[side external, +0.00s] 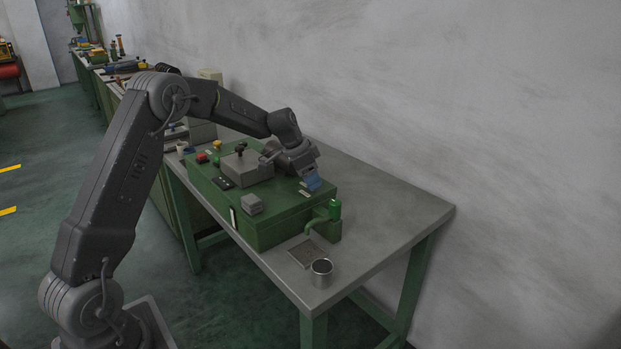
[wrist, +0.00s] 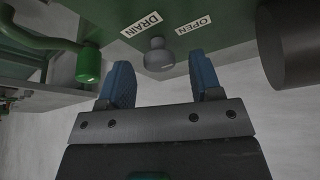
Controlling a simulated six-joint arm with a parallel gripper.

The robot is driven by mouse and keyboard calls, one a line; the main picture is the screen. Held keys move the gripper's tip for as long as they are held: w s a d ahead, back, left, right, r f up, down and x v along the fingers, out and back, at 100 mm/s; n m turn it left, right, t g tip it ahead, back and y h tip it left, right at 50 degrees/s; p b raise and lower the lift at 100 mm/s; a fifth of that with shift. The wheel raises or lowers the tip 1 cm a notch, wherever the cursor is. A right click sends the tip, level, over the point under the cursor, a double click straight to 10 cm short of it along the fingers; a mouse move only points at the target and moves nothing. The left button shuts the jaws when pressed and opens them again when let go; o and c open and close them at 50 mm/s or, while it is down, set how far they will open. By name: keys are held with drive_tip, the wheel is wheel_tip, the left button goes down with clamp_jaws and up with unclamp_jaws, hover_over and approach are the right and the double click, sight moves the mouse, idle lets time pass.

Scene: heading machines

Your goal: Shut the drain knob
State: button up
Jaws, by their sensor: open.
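The drain knob (wrist: 158,55) is a small grey rounded knob on the green machine face in the wrist view. It sits beside a white DRAIN label (wrist: 141,25) and an OPEN label (wrist: 192,25). My gripper (wrist: 164,72) has two blue fingers, open and apart, one on each side below the knob; I cannot tell whether either touches it. In the side external view my gripper (side external: 313,182) is over the right end of the green machine (side external: 275,226), and the knob is not discernible there.
A metal cup (side external: 321,272) and a grate (side external: 306,253) are on the grey bench (side external: 385,205) below. A dark cylinder (wrist: 286,45) is right of the knob in the wrist view.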

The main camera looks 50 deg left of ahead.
drive_tip(key=shift+w+d+f, duration=0.1)
drive_tip(key=shift+w+f, duration=0.05)
drive_tip(key=shift+f, duration=0.15)
drive_tip(key=shift+c, duration=0.3)
drive_tip(key=c, duration=0.9)
drive_tip(key=shift+o, duration=0.2)
